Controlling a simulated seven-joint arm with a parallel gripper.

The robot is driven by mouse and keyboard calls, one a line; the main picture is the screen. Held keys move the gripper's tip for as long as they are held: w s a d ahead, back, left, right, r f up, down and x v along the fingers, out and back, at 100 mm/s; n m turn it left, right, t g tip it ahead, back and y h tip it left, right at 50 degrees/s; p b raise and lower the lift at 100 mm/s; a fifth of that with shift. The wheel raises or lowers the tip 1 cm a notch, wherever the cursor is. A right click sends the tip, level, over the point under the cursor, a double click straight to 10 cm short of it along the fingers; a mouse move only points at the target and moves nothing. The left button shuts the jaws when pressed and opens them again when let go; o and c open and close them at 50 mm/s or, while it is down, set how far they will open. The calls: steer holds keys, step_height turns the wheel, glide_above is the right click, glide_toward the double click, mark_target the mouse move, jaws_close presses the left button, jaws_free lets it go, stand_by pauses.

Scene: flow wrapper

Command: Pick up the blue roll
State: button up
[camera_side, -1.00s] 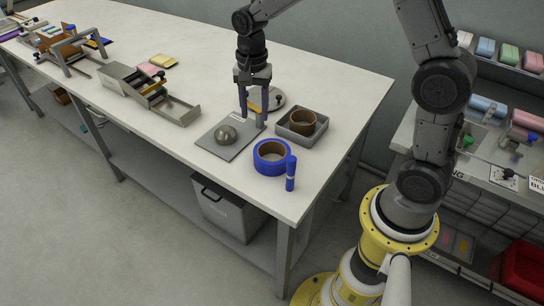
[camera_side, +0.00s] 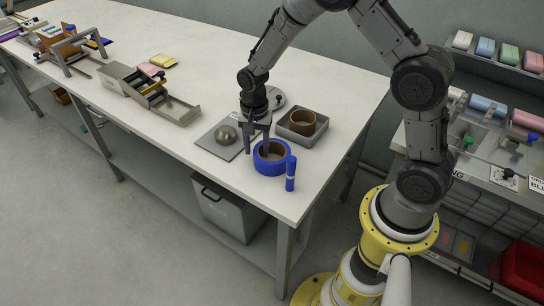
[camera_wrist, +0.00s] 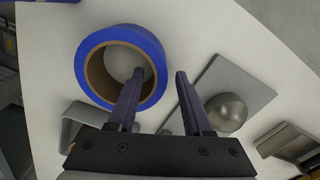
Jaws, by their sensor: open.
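The blue roll (camera_side: 272,168) is a ring of blue tape on a brown core, lying flat on the white table near its front right edge. It also shows in the wrist view (camera_wrist: 122,36), at the upper left. In the wrist view my gripper's (camera_wrist: 163,74) left finger overlaps the roll's ring and open core, and the right finger is outside the ring, over bare table. I cannot tell how high the fingertips are above the roll.
A small blue upright cylinder (camera_side: 290,174) stands close beside the roll. A grey plate with a metal dome (camera_side: 226,134) lies to the left. A grey tray (camera_side: 322,134) holding a brown ring (camera_side: 303,123) sits behind right. A metal fixture (camera_side: 165,100) is farther left.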

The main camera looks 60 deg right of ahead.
steer(key=shift+f, duration=0.25)
jaws_close()
steer(key=shift+r, duration=0.15)
step_height(320, 180, up, 10)
steer(key=shift+f, duration=0.1)
stand_by(0.6)
